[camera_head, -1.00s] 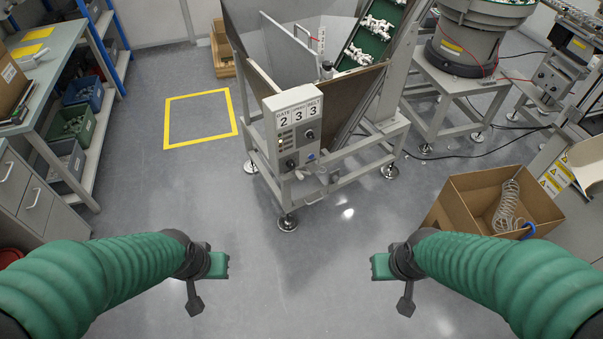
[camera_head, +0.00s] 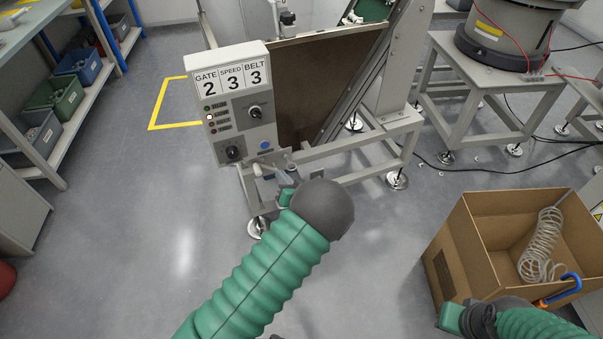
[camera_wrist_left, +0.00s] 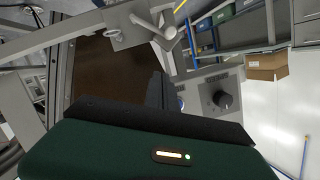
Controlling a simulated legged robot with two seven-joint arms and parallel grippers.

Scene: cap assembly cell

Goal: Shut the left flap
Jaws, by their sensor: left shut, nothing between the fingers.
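I cannot pick out a left flap for certain. A brown panel (camera_head: 318,85) stands in the machine's grey frame, right of the control box; it also shows in the wrist view (camera_wrist_left: 107,68). A cardboard box (camera_head: 462,235) at the right has an open top. My left gripper (camera_head: 287,194) is shut and empty, just below the grey lever (camera_head: 268,172) under the control box; I cannot tell whether they touch. The wrist view shows the lever (camera_wrist_left: 166,32) above my left gripper (camera_wrist_left: 160,118). My right gripper (camera_head: 451,318) is partly in view by the box's lower left corner.
The control box (camera_head: 232,100) reads gate 2, speed 3, belt 3. The coiled hose (camera_head: 541,245) lies in the cardboard box. A machine foot (camera_head: 257,227) stands near my left arm. Shelves (camera_head: 60,150) line the left; the floor between is clear.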

